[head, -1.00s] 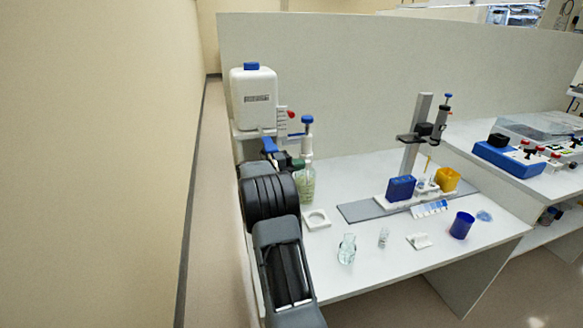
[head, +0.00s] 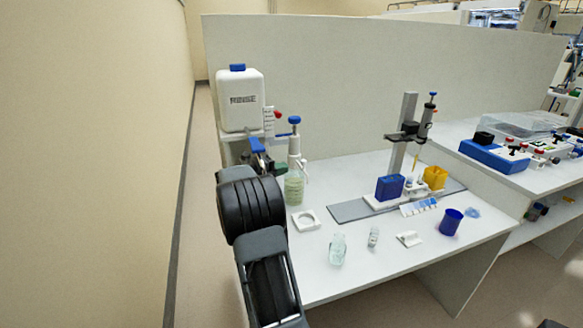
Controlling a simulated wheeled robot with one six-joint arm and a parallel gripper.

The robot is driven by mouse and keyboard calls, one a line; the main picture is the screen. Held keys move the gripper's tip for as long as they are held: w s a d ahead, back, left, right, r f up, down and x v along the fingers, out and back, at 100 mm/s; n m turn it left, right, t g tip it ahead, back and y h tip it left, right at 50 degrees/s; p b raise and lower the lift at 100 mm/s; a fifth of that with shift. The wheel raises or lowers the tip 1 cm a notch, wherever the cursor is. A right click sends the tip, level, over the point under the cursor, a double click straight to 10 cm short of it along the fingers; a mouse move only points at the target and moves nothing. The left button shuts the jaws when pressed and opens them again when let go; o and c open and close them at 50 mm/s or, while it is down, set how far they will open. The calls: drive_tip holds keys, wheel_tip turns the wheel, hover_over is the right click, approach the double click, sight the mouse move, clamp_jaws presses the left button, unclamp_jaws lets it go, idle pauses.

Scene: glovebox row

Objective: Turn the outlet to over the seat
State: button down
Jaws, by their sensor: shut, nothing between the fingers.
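The bottle (head: 294,189) holds pale green liquid and stands upright on the bench. A white dispenser head (head: 295,145) with a blue knob on top is on it. Its outlet (head: 305,166) is a small white spout on the right side, pointing right. A thin blue bar sticks out left below the knob. The seat (head: 304,230), a white square plate with a round recess, lies empty in front of the bottle. My gripper (head: 262,150) is shut and empty, left of the dispenser head, mostly hidden behind my arm; I cannot tell whether it touches.
A white tank (head: 240,100) with a blue cap stands behind at left. A clear flask (head: 338,248), a small vial (head: 373,238), a white holder (head: 409,239) and a blue cup (head: 451,222) stand along the front. A stand (head: 403,130) rises at right. Bench between is free.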

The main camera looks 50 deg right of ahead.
drive_tip(key=f+v, duration=0.1)
drive_tip(key=v, duration=0.8)
drive_tip(key=w+a+f+n+t+y, duration=0.3)
drive_tip(key=w+n+t, duration=0.8)
drive_tip(key=n+t, duration=0.25)
drive_tip(key=a+n+t+y+p, duration=0.3)
drive_tip(key=a+n+y, duration=0.7)
drive_tip(key=a+n, duration=0.45)
drive_tip(key=s+a+n+g+y+p, duration=0.35)
drive_tip(key=s+a+n+g, duration=0.35)
drive_tip(key=s+a, duration=0.8)
drive_tip(key=s+r+n+p, duration=0.4)
drive_tip(key=s+r, duration=0.3)
drive_tip(key=s, duration=0.5)
drive_tip(key=shift+s+a+r+n+p, duration=0.25)
drive_tip(key=shift+s+a+n+p, duration=0.15)
drive_tip(key=shift+n, duration=0.2)
